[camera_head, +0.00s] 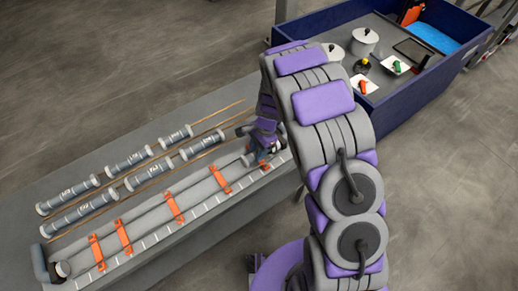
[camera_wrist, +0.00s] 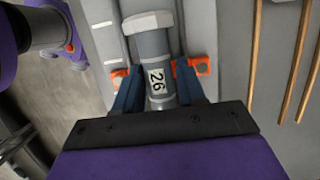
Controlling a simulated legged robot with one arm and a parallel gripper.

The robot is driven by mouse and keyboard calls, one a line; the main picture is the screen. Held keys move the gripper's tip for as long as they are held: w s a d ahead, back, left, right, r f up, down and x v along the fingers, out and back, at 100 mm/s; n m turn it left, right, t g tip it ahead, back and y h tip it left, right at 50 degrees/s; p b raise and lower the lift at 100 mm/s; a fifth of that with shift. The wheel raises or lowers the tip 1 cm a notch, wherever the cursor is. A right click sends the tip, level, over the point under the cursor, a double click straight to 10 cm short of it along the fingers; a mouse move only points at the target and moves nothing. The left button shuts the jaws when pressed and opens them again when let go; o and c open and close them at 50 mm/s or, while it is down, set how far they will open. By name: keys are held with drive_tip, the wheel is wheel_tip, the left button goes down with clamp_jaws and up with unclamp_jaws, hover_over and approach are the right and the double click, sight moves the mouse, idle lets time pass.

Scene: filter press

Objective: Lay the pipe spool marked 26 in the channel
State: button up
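The pipe spool marked 26 (camera_wrist: 158,82) is a grey pipe with a pale flange, between the two blue fingers of my gripper (camera_wrist: 157,85) in the wrist view. The fingers appear to press on its sides. In the head view my gripper (camera_head: 265,150) is low over the right end of the channel (camera_head: 148,221), and the spool is mostly hidden there. In the wrist view the spool lies lengthwise along the channel (camera_wrist: 106,32), with orange clips on both sides. I cannot tell whether it rests on the channel floor.
Several other marked spools (camera_head: 128,162) lie in rows behind the channel, between thin brown rods (camera_head: 150,183). Orange clips (camera_head: 173,207) cross the channel. A blue-walled bin (camera_head: 430,98) with pots and small items stands at upper right. The floor at upper left is clear.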

drive_tip(key=o, duration=0.3)
drive_tip(key=shift+a, duration=0.15)
drive_tip(key=shift+o, duration=0.3)
drive_tip(key=shift+d, duration=0.65)
drive_tip(key=shift+w+r, duration=0.1)
drive_tip(key=shift+r, duration=0.35)
drive_tip(key=p+v, duration=0.3)
drive_tip(key=v, duration=1.3)
drive_tip(key=shift+d+r, duration=0.15)
drive_tip(key=shift+d, duration=0.05)
drive_tip(key=shift+d, duration=0.15)
